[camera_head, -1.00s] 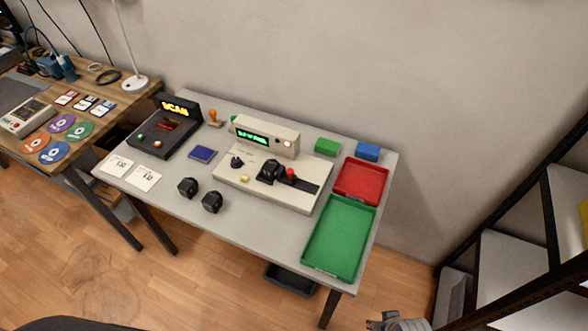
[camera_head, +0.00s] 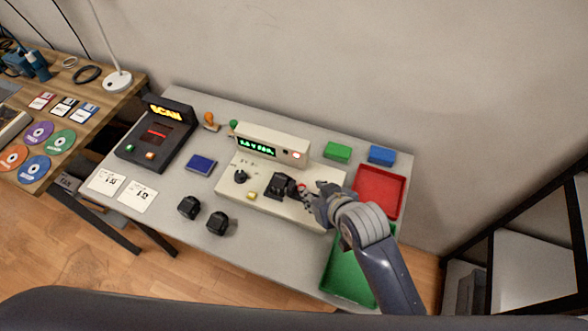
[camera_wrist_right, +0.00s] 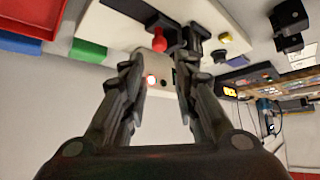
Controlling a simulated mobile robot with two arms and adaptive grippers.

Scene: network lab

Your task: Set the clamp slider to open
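The beige console (camera_head: 268,204) stands on the grey table, with a lit green display (camera_head: 257,148) at its back. The clamp slider shows as a red knob (camera_head: 301,187) beside a black clamp block (camera_head: 281,187); the right end of its track is hidden by my right gripper. My right gripper (camera_head: 311,192) is over the right part of the console, close to the red knob. In the right wrist view the gripper (camera_wrist_right: 159,58) is open, and the red knob (camera_wrist_right: 158,43) appears between its fingertips, with no clear contact. My left gripper is not in view.
A red tray (camera_head: 380,190) and a green tray (camera_head: 347,272) lie right of the console, the green partly behind my arm. Green (camera_head: 338,152) and blue (camera_head: 382,155) blocks are behind. Two black blocks (camera_head: 189,207) (camera_head: 218,223) stand in front; a scanner (camera_head: 157,135) is at left.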

